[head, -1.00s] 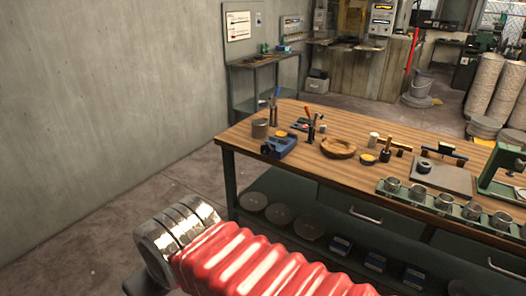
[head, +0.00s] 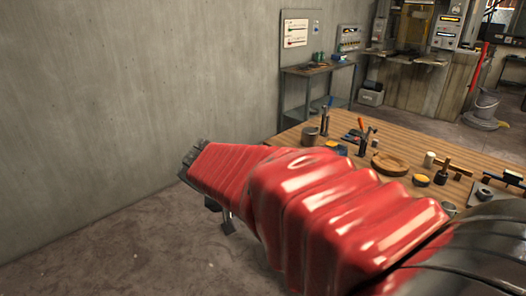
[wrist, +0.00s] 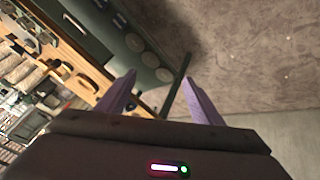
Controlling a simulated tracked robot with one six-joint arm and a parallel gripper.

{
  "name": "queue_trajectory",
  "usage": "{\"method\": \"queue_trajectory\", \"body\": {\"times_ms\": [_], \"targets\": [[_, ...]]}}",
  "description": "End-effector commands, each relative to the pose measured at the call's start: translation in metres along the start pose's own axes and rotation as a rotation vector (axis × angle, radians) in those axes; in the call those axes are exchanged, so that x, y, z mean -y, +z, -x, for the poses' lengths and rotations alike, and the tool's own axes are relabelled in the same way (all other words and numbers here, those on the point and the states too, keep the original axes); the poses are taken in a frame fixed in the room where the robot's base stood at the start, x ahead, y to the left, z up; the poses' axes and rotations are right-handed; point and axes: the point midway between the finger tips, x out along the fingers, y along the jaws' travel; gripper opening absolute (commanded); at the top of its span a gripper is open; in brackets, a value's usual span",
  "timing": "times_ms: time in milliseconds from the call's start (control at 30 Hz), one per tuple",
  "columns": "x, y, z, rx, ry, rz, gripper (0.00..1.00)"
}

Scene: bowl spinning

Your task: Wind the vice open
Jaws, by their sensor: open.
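The small blue vice (head: 342,150) stands near the left end of the wooden workbench (head: 342,119). Only its top shows in the head view, with a yellow part on it; my red-sleeved arm hides the rest, and its handle cannot be made out. In the wrist view my gripper (wrist: 160,80) is open, with two purple fingers spread and nothing between them. It hangs over the floor off the bench's end, apart from the vice. I cannot pick out the vice clearly in the wrist view.
A grey cup (head: 310,135), a wooden ring-shaped piece (head: 390,163) and upright tools stand close around the vice. A concrete wall (head: 130,110) rises on the left. The floor (head: 130,250) between wall and bench is clear.

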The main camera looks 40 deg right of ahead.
Motion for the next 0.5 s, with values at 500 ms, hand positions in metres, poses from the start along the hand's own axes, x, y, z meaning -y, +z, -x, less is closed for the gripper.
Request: {"method": "queue_trajectory", "body": {"times_ms": [500], "targets": [[-0.036, -0.109, -0.089, -0.19, 0.345, -0.333, 0.6]]}}
